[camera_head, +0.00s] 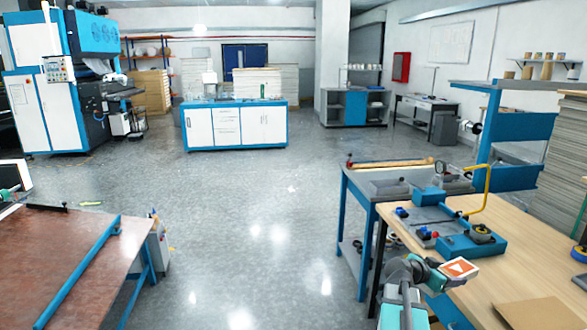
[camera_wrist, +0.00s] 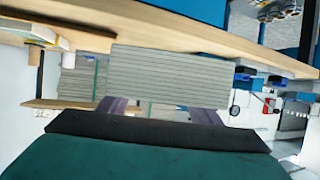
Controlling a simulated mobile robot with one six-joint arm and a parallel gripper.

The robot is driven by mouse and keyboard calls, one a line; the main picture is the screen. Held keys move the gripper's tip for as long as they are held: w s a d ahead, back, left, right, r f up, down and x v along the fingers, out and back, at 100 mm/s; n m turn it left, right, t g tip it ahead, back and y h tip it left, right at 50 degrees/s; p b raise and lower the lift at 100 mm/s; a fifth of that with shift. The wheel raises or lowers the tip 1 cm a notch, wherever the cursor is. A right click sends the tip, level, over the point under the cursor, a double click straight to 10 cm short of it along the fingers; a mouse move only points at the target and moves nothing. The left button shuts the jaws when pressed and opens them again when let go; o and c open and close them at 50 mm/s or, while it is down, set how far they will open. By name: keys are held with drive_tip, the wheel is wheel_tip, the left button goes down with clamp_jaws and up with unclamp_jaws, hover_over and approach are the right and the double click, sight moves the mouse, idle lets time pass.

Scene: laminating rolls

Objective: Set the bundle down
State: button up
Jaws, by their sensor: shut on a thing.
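The bundle (camera_head: 460,268) shows in the head view as a small block with an orange and white top face, at the end of my arm over the left part of the wooden table (camera_head: 540,270). In the wrist view the bundle (camera_wrist: 190,75) is a grey block of many thin layers. My gripper (camera_head: 440,272) is shut on it; in the wrist view its two dark fingers (camera_wrist: 162,110) reach the near edge of the block. The table's pale edge runs just past the bundle there. I cannot tell whether the bundle touches the tabletop.
A blue fixture (camera_head: 470,243) with a yellow curved handle (camera_head: 487,190) stands on the table behind the bundle. The wood to the right is clear. A blue-framed side table (camera_head: 375,185) adjoins at the back left.

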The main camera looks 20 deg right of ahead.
drive_tip(key=w+a+r+n+t+y, duration=0.1)
drive_tip(key=w+a+r+n+t, duration=0.25)
drive_tip(key=w+a, duration=0.9)
drive_tip(key=w+a+r+n+t+y, duration=0.1)
drive_tip(key=w+a+r+n+t, duration=0.25)
drive_tip(key=w+a, duration=0.9)
drive_tip(key=w+a+r+n+t+y, duration=0.2)
drive_tip(key=a+n+y, duration=0.1)
drive_tip(key=a, duration=0.8)
drive_tip(key=w+a+r+n+t+y, duration=0.2)
drive_tip(key=w+a+r+n+y, duration=0.1)
drive_tip(key=a, duration=0.8)
drive_tip(key=w+a+r+n+t+y, duration=0.2)
drive_tip(key=a+r+n+y, duration=0.1)
drive_tip(key=a, duration=0.9)
drive_tip(key=shift+w+r+n+t+y, duration=0.2)
drive_tip(key=shift+w+n+t+y, duration=0.15)
drive_tip(key=shift+n+y, duration=0.65)
drive_tip(key=shift+d, duration=0.1)
